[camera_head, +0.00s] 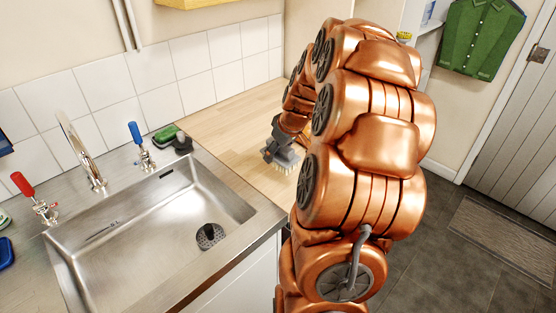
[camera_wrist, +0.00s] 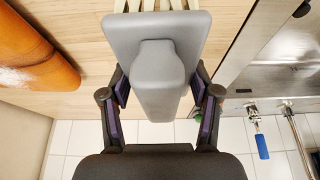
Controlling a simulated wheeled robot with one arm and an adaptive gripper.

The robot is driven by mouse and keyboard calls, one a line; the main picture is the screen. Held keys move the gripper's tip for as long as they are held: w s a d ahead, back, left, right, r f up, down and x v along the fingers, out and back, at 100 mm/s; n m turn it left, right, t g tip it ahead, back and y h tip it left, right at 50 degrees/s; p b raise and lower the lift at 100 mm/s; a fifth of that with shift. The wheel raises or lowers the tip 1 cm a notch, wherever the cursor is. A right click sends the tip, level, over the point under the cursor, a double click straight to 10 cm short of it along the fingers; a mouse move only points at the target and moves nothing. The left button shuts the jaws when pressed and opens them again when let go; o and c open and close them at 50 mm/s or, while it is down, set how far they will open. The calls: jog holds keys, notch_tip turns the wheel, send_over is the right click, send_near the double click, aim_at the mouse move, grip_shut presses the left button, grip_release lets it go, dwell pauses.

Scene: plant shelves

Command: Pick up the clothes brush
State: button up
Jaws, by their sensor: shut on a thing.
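The clothes brush has a grey body and handle with pale bristles. In the head view the brush (camera_head: 282,158) is over the wooden counter left of my copper arm, bristles downward. I cannot tell whether the bristles touch the counter. In the wrist view the brush (camera_wrist: 158,80) fills the middle, its wide grey plate and pale bristles at the top. My gripper (camera_wrist: 160,108) has a finger on each side of the grey handle and is shut on it. In the head view the fingers are small and partly hidden by the arm.
A steel sink (camera_head: 150,220) with taps lies to the left of the wooden counter (camera_head: 225,120). A green brush (camera_head: 165,134) and a dark object (camera_head: 183,143) stand behind the sink by the tiled wall. A green vest (camera_head: 481,37) hangs at the right. The counter around the brush looks clear.

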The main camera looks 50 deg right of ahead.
jog(key=s+a+r+b, duration=0.1)
jog(key=s+a+b, duration=0.2)
jog(key=a, duration=1.2)
jog(key=shift+s+a+r+b, duration=0.2)
jog(key=shift+s+a+b, duration=0.15)
jog(key=shift+s, duration=0.3)
